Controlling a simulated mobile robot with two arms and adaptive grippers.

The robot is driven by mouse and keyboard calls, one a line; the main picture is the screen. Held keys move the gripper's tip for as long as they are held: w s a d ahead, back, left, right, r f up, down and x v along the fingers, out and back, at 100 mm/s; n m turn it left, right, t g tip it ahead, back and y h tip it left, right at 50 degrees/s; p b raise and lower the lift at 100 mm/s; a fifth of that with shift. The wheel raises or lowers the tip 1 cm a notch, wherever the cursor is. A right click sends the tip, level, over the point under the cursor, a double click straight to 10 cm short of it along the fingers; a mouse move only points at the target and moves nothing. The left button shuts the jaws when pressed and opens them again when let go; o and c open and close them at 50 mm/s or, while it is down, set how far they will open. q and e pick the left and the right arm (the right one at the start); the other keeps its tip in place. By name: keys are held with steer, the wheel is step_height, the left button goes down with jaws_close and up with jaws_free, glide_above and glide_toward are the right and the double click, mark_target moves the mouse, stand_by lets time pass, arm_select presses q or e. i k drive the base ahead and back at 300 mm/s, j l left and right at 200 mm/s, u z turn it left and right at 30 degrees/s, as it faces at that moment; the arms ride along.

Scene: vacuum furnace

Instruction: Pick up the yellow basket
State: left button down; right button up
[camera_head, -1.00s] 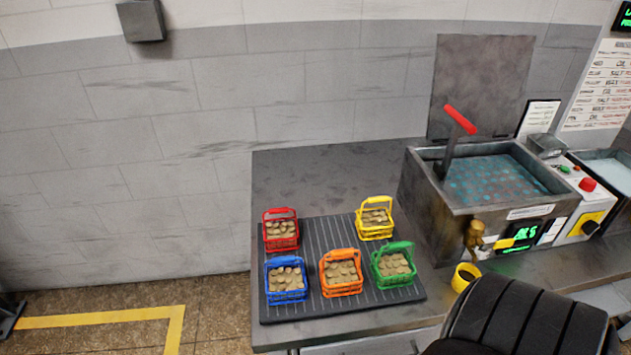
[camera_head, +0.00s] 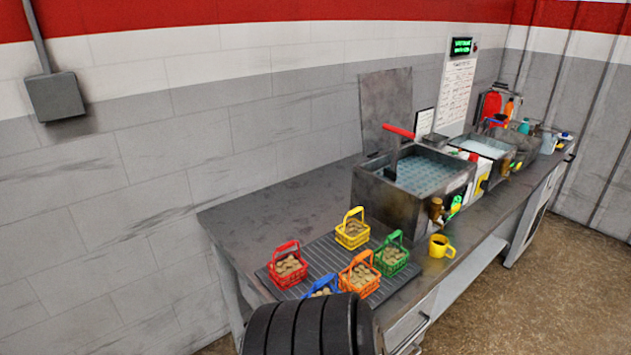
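The yellow basket (camera_head: 352,236) stands at the back right of a dark ribbed mat (camera_head: 322,256) on the metal bench, with its handle up and small tan pieces inside. It is close to the front left of the first tank. A black ribbed part of my own arm shows at the bottom middle and covers the front of the mat and part of the blue basket. Neither gripper's fingers are in view.
A red basket (camera_head: 288,267), blue basket (camera_head: 322,287), orange basket (camera_head: 360,276) and green basket (camera_head: 392,256) share the mat. Bare bench (camera_head: 265,215) lies behind the mat.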

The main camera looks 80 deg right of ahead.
mark_target(352, 235)
steer(key=i+z, duration=0.45)
steer(key=i+j+z, duration=0.2)
steer(key=i+z, duration=0.5)
steer(key=z, duration=0.25)
steer(key=i+z, duration=0.2)
steer(key=z, duration=0.3)
steer(key=i+j+z, duration=0.1)
steer(key=z, duration=0.35)
steer(key=i+j+z, duration=0.2)
steer(key=z, duration=0.25)
steer(key=i+j+z, duration=0.15)
steer(key=z, duration=0.3)
steer(key=j, duration=0.1)
